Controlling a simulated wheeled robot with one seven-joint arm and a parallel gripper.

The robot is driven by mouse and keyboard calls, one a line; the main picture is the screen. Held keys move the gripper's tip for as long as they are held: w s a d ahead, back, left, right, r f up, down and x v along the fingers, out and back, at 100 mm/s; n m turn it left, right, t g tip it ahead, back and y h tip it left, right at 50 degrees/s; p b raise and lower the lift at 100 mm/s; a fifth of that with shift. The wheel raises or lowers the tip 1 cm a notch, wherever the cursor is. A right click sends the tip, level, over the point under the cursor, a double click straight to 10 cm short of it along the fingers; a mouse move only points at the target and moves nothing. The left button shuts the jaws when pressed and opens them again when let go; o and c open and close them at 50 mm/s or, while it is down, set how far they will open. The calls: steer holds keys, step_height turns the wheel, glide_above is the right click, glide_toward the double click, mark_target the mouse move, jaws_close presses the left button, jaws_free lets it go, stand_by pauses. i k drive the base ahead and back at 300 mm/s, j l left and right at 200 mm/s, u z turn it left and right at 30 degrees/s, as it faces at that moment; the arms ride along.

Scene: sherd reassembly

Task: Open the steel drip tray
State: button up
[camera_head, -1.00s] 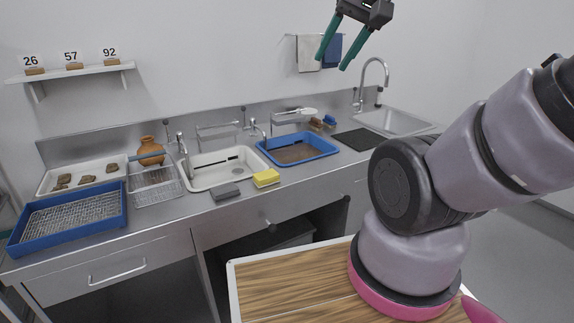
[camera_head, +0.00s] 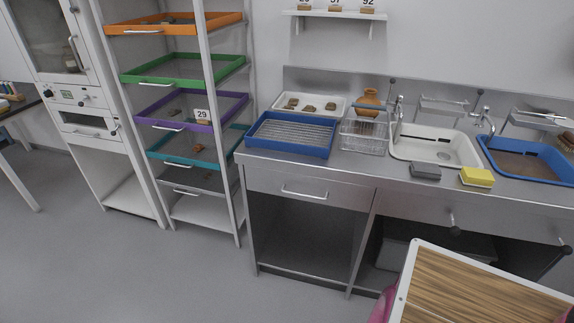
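A grey, steel-looking tray (camera_head: 205,181) sits at the lowest level of the open rack, below the teal tray. A pale handle (camera_head: 187,191) shows on its front, and it appears pushed in. The counter's left steel drawer (camera_head: 305,186) is also shut, with a bar handle. No label tells which is called the drip tray. My gripper is out of view.
The rack (camera_head: 223,120) also holds orange (camera_head: 175,24), green (camera_head: 183,68), purple (camera_head: 190,110) and teal (camera_head: 200,150) trays. A white cabinet (camera_head: 85,90) stands left. A wood-topped board (camera_head: 480,290) is at the front right. Grey floor (camera_head: 190,270) lies clear before the rack.

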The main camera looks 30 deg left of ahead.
mark_target(204, 181)
steer(key=u, duration=2.15)
steer(key=i+j+u, duration=0.1)
steer(key=i, duration=0.3)
steer(key=i+j, duration=0.25)
steer(key=i, duration=0.15)
steer(key=i+j+u, duration=0.15)
steer(key=i, duration=0.25)
